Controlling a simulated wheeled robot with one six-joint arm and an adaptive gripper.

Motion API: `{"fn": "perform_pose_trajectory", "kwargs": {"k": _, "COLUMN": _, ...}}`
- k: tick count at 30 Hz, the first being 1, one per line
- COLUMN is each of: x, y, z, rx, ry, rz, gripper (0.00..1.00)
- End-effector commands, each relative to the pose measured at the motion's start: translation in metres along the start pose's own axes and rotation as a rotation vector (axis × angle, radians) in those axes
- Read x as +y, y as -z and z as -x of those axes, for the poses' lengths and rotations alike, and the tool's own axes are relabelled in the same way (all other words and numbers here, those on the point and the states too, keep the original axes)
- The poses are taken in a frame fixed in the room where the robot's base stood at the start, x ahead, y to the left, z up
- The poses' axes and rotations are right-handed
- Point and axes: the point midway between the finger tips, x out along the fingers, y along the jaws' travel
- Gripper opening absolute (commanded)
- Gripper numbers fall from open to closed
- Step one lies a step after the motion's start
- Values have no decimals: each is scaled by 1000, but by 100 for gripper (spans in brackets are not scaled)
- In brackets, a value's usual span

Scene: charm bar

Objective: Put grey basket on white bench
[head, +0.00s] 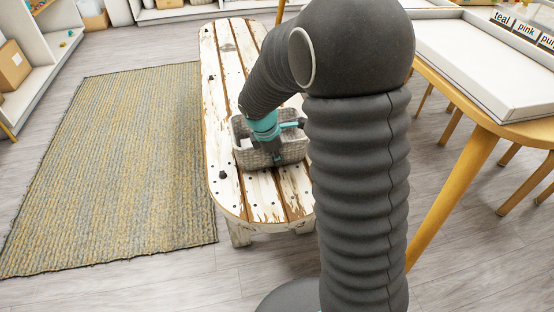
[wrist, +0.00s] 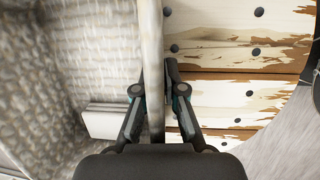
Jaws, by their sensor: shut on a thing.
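The grey basket (head: 259,157) is a woven box on the white bench (head: 230,192), near its front end. The bench is long, with worn white paint and brown wood showing through. My gripper (head: 277,158) is at the basket's near wall, partly hidden by my arm. In the wrist view, my gripper (wrist: 158,100) has one finger on each side of the basket wall and is shut on it. The basket's inside (wrist: 75,65) fills the left of that view, and the bench planks (wrist: 235,100) lie on the right. I cannot tell whether the basket's underside touches the planks.
A woven rug (head: 120,160) lies left of the bench. A wooden table (head: 490,115) with a white tray (head: 470,60) and word cards stands at the right. Shelves with cardboard boxes (head: 12,65) are at the left. Bare bench (head: 220,60) extends behind the basket.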

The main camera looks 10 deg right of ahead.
Motion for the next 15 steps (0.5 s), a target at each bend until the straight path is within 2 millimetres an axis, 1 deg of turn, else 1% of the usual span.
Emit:
{"fn": "perform_pose_trajectory", "kwargs": {"k": 1, "x": -1, "y": 2, "z": -6, "rx": 0, "ry": 2, "rz": 0, "gripper": 0}}
{"fn": "perform_pose_trajectory", "kwargs": {"k": 3, "x": -1, "y": 2, "z": -9, "rx": 0, "ry": 0, "rz": 0, "gripper": 0}}
{"fn": "perform_pose_trajectory", "kwargs": {"k": 9, "x": -1, "y": 2, "z": -8, "rx": 0, "ry": -2, "rz": 0, "gripper": 0}}
{"fn": "perform_pose_trajectory", "kwargs": {"k": 13, "x": -1, "y": 3, "z": -12, "rx": 0, "ry": -1, "rz": 0, "gripper": 0}}
{"fn": "perform_pose_trajectory", "kwargs": {"k": 15, "x": -1, "y": 3, "z": -11, "rx": 0, "ry": -1, "rz": 1, "gripper": 21}}
